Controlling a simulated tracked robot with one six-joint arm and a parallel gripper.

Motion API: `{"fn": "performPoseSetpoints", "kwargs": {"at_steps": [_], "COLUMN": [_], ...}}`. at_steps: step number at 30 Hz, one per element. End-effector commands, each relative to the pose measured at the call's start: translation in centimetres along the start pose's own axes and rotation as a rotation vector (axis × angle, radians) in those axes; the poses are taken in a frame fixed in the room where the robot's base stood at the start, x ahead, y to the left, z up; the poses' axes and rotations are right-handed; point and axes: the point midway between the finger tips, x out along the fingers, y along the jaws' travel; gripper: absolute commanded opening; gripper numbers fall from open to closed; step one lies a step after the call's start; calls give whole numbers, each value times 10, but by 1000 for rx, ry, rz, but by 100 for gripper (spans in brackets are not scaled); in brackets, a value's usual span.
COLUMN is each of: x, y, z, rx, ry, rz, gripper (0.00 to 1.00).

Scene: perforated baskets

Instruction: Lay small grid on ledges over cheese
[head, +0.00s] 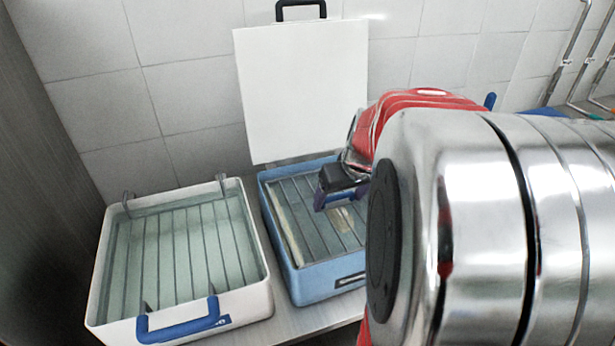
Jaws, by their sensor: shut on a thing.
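A small grid (316,230) of thin parallel bars is inside the blue box (315,289), at the middle of the head view. Pale yellowish pieces, probably the cheese (287,232), show under or between its bars. My gripper (340,197) is over the right part of the blue box, with its dark purple-blue fingers low at the grid. It is shut on the grid, though the exact contact is hard to see. My arm hides the box's right side. The ledges cannot be made out, and I cannot tell whether the grid rests on them.
A white box (262,288) with a blue front handle (178,325) and a barred grid (185,250) stands left of the blue box. A white lid-like panel (300,95) with a black handle (300,10) stands upright behind. Tiled walls close off the back.

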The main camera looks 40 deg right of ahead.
Motion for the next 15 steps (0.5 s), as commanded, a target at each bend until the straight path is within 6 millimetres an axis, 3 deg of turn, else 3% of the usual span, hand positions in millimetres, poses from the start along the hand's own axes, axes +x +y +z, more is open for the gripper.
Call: {"fn": "performPoseSetpoints", "kwargs": {"at_steps": [15], "x": [3], "y": [0], "z": [1], "rx": [-1], "ry": [2], "rz": [0], "gripper": [53]}}
